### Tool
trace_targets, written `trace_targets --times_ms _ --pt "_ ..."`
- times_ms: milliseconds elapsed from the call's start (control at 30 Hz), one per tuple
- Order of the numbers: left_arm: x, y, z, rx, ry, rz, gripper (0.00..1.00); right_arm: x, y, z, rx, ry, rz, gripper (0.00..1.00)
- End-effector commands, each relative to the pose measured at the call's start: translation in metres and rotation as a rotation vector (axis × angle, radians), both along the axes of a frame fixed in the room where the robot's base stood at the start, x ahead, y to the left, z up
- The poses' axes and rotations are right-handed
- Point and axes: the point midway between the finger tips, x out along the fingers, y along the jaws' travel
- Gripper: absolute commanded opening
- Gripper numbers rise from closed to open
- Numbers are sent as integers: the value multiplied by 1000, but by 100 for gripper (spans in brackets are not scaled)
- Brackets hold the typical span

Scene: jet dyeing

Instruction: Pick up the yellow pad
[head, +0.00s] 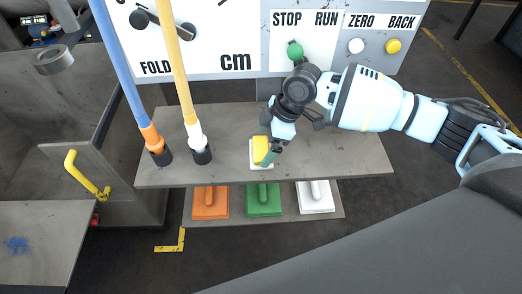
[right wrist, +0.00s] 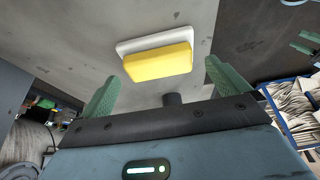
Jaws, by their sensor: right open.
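The yellow pad (head: 260,146) sits on a white base on the grey shelf, near the middle of the head view. It also shows in the right wrist view (right wrist: 158,63), ahead of and between the two green fingers. My right gripper (head: 271,150) is over the pad and hides part of it in the head view. Its fingers are spread apart in the right wrist view (right wrist: 165,82), with a gap to the pad and nothing held. My left gripper is not in view.
Orange (head: 210,201), green (head: 263,199) and white (head: 316,196) pads with handles lie on a lower shelf. Blue (head: 123,75) and yellow (head: 180,75) poles stand in dark holders left of the pad. A panel with STOP, RUN, ZERO and BACK labels (head: 322,50) rises behind. The shelf's right part is clear.

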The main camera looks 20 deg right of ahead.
Motion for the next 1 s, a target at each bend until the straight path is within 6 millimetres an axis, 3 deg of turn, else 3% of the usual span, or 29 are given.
trace_targets --times_ms 200,500,767,1000 --pt "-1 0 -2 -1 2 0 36 4 11 -26 0 1 -1 100" --pt "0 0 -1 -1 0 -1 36 5 12 -31 0 0 -1 100" --pt "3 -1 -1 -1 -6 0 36 5 12 -31 0 0 -1 69" --pt "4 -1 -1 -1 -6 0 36 5 12 -30 0 0 -1 67"
